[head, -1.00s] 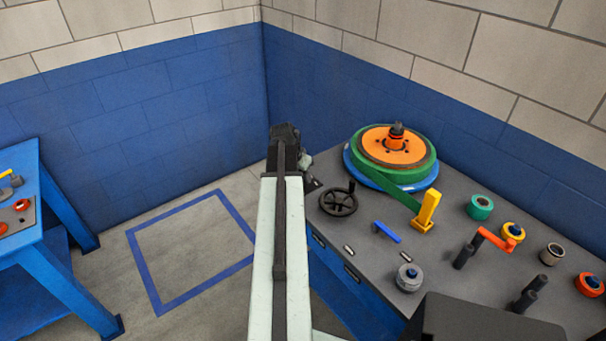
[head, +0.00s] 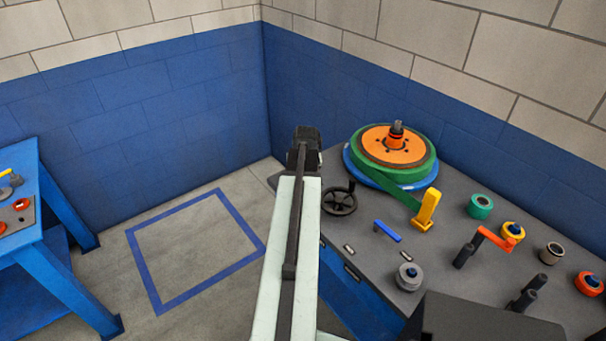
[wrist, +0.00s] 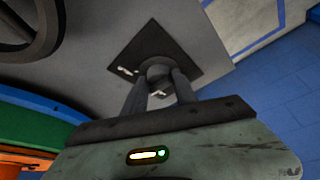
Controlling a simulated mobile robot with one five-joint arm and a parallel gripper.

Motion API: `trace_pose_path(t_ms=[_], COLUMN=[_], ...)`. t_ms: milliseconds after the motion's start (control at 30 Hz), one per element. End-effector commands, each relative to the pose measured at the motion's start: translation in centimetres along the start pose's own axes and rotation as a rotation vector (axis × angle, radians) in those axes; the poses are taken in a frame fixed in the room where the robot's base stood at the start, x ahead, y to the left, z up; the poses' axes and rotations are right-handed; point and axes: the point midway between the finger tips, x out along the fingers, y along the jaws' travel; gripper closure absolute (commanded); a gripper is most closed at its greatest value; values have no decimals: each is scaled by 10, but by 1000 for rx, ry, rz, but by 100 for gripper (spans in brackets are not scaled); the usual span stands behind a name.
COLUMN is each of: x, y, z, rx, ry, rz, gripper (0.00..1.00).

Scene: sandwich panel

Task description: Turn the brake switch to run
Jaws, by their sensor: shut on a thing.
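The brake switch shows in the wrist view as a round grey knob (wrist: 157,68) on a dark square plate (wrist: 150,42) set in the grey bench top. Small white marks lie on the plate left of the knob and below it; I cannot read them or tell which way the switch points. My gripper (wrist: 160,84) has its two fingers on either side of the knob, shut on it. In the head view my arm hides the switch and the fingertips.
A black handwheel (head: 340,199) stands beside my arm. Behind it is a reel with a green band and orange hub (head: 391,146). A yellow lever (head: 427,208), a blue handle (head: 387,231) and several knobs share the bench. Floor left of my arm is clear.

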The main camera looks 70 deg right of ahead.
Motion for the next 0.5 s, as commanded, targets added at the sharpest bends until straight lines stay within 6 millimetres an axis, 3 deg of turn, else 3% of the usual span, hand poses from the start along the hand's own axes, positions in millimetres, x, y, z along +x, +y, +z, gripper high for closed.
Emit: trace_pose_path(t_ms=[500], x=[0], y=[3], z=[3], rx=[-58], ry=[-9], rz=[-18], gripper=[100])
